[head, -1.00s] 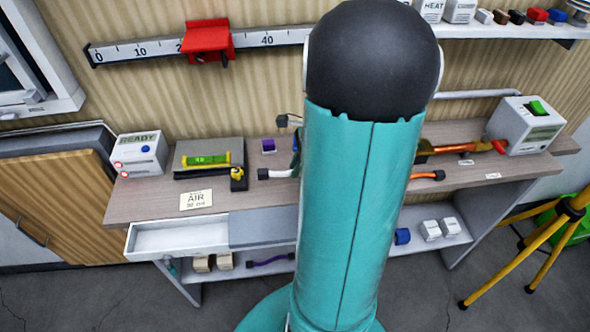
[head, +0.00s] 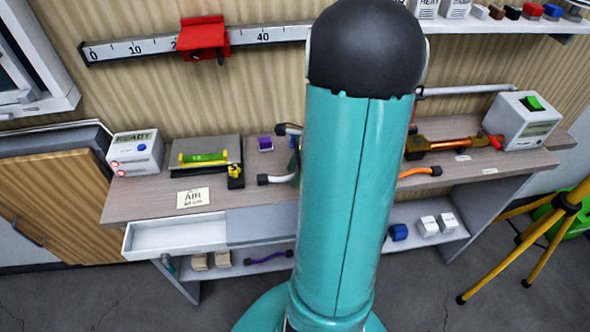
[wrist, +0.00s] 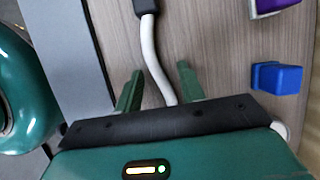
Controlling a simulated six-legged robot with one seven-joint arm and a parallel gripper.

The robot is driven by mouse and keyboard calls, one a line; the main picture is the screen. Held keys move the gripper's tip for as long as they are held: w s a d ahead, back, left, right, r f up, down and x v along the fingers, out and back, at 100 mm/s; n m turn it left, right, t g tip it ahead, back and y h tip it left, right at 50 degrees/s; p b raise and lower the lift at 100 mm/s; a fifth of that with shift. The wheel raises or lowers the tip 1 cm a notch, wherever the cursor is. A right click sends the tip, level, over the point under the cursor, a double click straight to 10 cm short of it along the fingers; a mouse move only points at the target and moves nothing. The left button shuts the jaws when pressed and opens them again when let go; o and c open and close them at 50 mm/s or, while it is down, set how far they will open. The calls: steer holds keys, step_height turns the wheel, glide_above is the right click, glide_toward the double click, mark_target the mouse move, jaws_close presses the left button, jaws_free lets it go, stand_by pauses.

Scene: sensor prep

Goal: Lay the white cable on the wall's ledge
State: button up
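The white cable (head: 279,179) lies on the workbench, with a black plug at its left end. Part of it is hidden behind my arm. In the wrist view the white cable (wrist: 153,50) runs down between the two green fingers of my gripper (wrist: 160,82). The fingers stand apart, with a gap on both sides of the cable.
A blue block (wrist: 277,78) and a purple block (head: 265,143) stand near the cable. An orange cable (head: 414,171) lies right of my arm. A grey device (head: 525,120) stands at the bench's right end, and an open drawer (head: 175,235) juts out at the front.

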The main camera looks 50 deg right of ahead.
steer(key=v, duration=1.2)
steer(key=w+a+r+n+h, duration=0.1)
steer(key=w+a+r+n, duration=0.15)
steer(key=a+n, duration=0.4)
steer(key=w+a+r+n+h, duration=0.15)
steer(key=a+r+n, duration=0.25)
steer(key=a, duration=0.5)
steer(key=s+a+r+n+t, duration=0.1)
steer(key=s+a+r+n, duration=0.1)
steer(key=a+n, duration=0.5)
steer(key=s+a+r+n+t, duration=0.1)
steer(key=s+a+r+n, duration=0.1)
steer(key=a+n, duration=0.6)
steer(key=shift+s+a+t+h, duration=0.3)
steer(key=shift+a+h, duration=0.15)
steer(key=shift+a, duration=0.2)
steer(key=shift+d, duration=0.2)
